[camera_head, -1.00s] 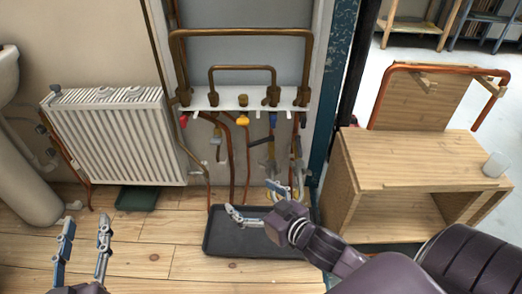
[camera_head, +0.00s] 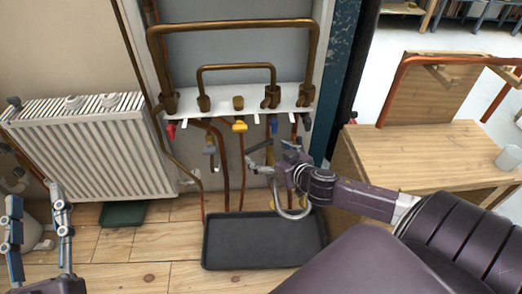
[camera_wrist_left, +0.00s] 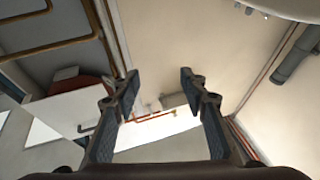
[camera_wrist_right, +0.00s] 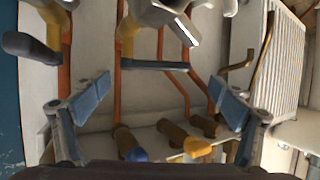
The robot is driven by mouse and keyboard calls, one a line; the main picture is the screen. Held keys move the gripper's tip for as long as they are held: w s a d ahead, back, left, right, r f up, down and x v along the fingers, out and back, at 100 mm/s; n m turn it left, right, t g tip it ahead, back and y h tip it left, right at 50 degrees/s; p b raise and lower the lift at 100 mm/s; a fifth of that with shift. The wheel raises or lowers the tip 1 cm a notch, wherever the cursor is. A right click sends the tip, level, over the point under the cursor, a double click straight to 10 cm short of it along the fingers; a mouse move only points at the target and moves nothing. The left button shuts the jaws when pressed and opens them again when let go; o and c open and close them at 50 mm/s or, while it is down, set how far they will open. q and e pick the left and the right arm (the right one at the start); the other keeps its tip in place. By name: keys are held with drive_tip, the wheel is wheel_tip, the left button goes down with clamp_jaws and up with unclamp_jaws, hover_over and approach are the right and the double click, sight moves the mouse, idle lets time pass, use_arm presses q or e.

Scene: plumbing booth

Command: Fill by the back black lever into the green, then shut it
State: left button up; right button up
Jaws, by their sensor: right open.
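Two black-handled levers sit on valves under the white pipe board. One black lever (camera_head: 260,146) is in front of my right gripper (camera_head: 284,163). In the right wrist view this lever (camera_wrist_right: 155,65) lies between and beyond the open fingers, apart from them. The other dark lever (camera_wrist_right: 22,45) is at that view's left edge; in the head view my gripper partly covers its area. A silver looped hose (camera_head: 290,212) hangs below. Which lever is the back one I cannot tell. No green gauge mark is legible. My left gripper (camera_head: 35,200) is open and empty, far left.
Red (camera_head: 170,130), yellow (camera_head: 239,126) and blue (camera_head: 273,124) handles hang under the board. A black tray (camera_head: 265,245) lies on the floor below. A radiator (camera_head: 90,150) stands left, a wooden bench (camera_head: 430,155) right. Copper pipes run close around the valves.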

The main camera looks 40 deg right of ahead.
sight(258, 146)
use_arm(q)
drive_tip(key=s+r+t+h+b, duration=0.1)
drive_tip(key=s+r+t, duration=0.2)
drive_tip(key=r, duration=0.3)
drive_tip(key=shift+s+t, duration=0.35)
drive_tip(key=shift+t, duration=0.05)
use_arm(e)
drive_tip(key=x, duration=0.4)
use_arm(q)
drive_tip(key=shift+a+r, duration=0.1)
drive_tip(key=shift+s, duration=0.1)
use_arm(e)
drive_tip(key=shift+s+r, duration=0.15)
drive_tip(key=shift+r, duration=0.1)
drive_tip(key=c, duration=1.6)
